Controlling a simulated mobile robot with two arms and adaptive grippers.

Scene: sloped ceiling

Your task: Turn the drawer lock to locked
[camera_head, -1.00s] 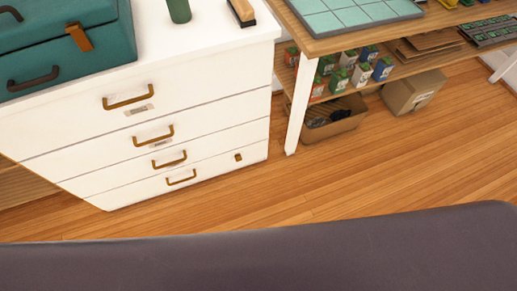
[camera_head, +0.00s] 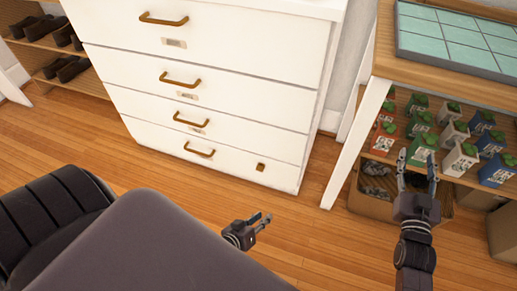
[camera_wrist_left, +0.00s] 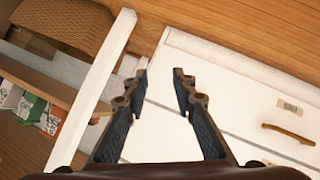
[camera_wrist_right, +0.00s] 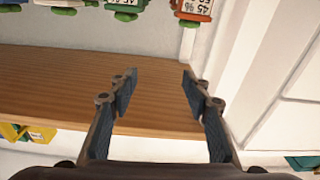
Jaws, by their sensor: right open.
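The white chest of drawers (camera_head: 215,90) stands in front of me in the head view. Its bottom drawer has a small square brass lock (camera_head: 260,167) at the right end. I cannot make out which way the lock is turned. My left gripper (camera_head: 266,222) is open and empty, apart from the drawer and lower in the picture than the lock. The left wrist view shows its fingers (camera_wrist_left: 160,85) spread, with the white drawer fronts behind; I cannot pick out the lock there. My right gripper (camera_head: 417,160) is open and empty, in front of the shelf with small boxes.
Brass handles (camera_head: 199,150) stick out from the drawer fronts. A wooden table (camera_head: 450,85) with a white leg (camera_head: 357,140) stands right of the chest. Its shelf holds several small plant boxes (camera_head: 497,170). Wooden floor (camera_head: 150,160) is clear before the chest. A shoe shelf (camera_head: 85,83) is at left.

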